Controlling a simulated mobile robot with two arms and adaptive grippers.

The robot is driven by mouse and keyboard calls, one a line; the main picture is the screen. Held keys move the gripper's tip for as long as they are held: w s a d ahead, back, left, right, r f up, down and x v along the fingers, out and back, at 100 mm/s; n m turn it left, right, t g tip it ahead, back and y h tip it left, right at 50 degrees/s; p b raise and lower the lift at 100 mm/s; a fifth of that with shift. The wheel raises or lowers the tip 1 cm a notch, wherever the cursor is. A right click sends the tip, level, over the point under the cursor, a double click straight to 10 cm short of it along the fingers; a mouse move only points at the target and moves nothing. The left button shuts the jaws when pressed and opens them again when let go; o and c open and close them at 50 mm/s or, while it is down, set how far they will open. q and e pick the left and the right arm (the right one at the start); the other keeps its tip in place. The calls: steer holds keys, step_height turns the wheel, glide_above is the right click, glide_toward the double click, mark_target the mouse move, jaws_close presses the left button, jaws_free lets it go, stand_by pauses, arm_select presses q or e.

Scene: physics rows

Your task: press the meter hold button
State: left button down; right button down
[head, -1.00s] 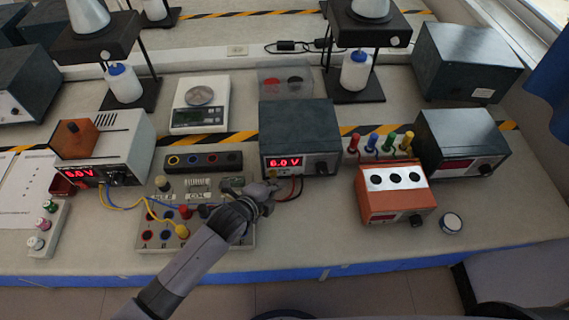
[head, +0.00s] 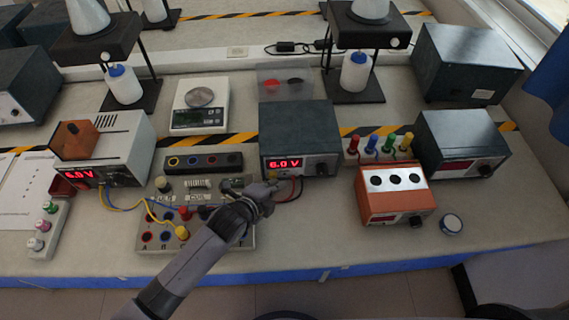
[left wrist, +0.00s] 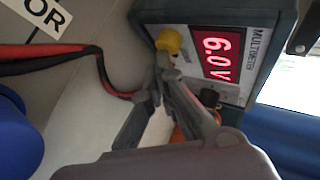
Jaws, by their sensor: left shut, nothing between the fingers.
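The meter (head: 298,135) is a dark box near the middle of the bench with a red display reading 6.0 V. In the left wrist view its panel (left wrist: 215,92) is marked MULTIMETER. A yellow button (left wrist: 169,41) sits on the panel beside the display; only a bit of yellow shows in the head view. My left gripper (head: 272,186) is shut and empty in front of the meter's lower left front. In the left wrist view its fingertips (left wrist: 165,64) are right at the yellow button; I cannot tell whether they touch it. My right gripper is not in view.
Red and black leads (left wrist: 70,60) run from the meter past the gripper. A circuit board (head: 155,235) with terminals lies under my left arm. An orange box (head: 395,190) stands right of the meter, and a white power supply (head: 125,140) stands left.

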arm_select(q)
steer(key=shift+w, duration=0.15)
stand_by(0.3)
steer(key=shift+w, duration=0.25)
steer(key=shift+r, duration=0.1)
